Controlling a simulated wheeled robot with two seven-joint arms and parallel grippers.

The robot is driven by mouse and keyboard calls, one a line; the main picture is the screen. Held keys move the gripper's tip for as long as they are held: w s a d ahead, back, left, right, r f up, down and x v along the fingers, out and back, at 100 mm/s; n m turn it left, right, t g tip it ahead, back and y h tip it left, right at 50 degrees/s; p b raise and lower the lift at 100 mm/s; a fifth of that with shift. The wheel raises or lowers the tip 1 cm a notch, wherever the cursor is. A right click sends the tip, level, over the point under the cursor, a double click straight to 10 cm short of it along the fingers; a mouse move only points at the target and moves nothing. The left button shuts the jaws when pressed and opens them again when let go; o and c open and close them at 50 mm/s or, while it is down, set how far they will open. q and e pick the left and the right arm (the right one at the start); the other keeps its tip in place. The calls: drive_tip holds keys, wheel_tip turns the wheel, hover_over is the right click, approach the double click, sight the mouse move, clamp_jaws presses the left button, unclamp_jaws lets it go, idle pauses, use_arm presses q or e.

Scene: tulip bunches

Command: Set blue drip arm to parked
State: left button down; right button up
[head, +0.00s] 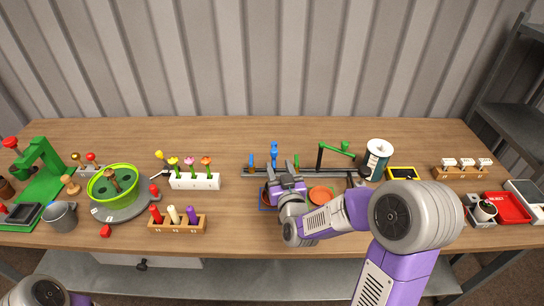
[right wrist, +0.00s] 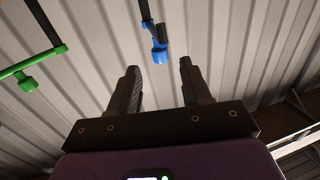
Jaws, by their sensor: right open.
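The blue drip arm (head: 274,150) stands over the dark rail (head: 306,173) at the middle of the table, seen nearly end-on. In the right wrist view its blue end (right wrist: 157,45) shows beyond the gap between my fingertips, apart from them. My right gripper (head: 283,163) is open and empty, just in front of the blue arm. Its two fingers also show in the right wrist view (right wrist: 159,67). Part of the rail is hidden behind my gripper. My left gripper is out of view; only part of my left arm shows at the bottom left.
A green drip arm (head: 335,148) on a black post stands right of the blue one and shows in the right wrist view (right wrist: 28,82). An orange dish (head: 321,194) lies right of my gripper. A white flower block (head: 195,181) and a wooden peg block (head: 177,224) stand left.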

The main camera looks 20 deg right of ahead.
sight(275, 156)
drive_tip(key=shift+x, duration=3.55)
clamp_jaws()
